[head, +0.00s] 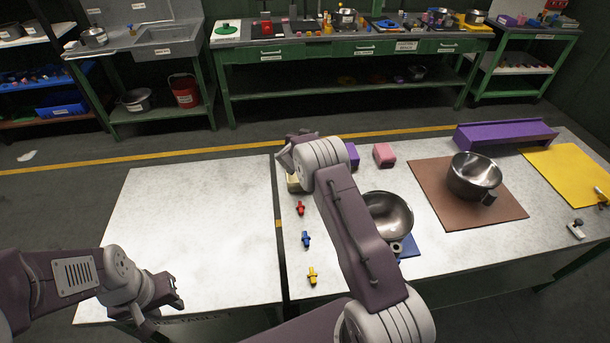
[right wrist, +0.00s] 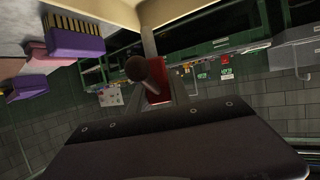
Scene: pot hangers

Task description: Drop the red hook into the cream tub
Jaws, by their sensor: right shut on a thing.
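In the right wrist view, the right gripper is shut on the red hook (right wrist: 157,92), a red block with a dark round knob. A pale surface (right wrist: 190,12) crosses the top of that view; I cannot tell if it is the tub. My left gripper (head: 172,298) is low over the left table, with nothing visible in it; its opening is unclear.
Small red (head: 300,208), blue (head: 306,240) and yellow (head: 312,276) pieces lie in front of the tub. A purple brush (right wrist: 75,40) and a pink block (head: 384,155) are right of it. A metal bowl (head: 388,215) and pot (head: 473,177) stand further right. The left table (head: 190,220) is mostly clear.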

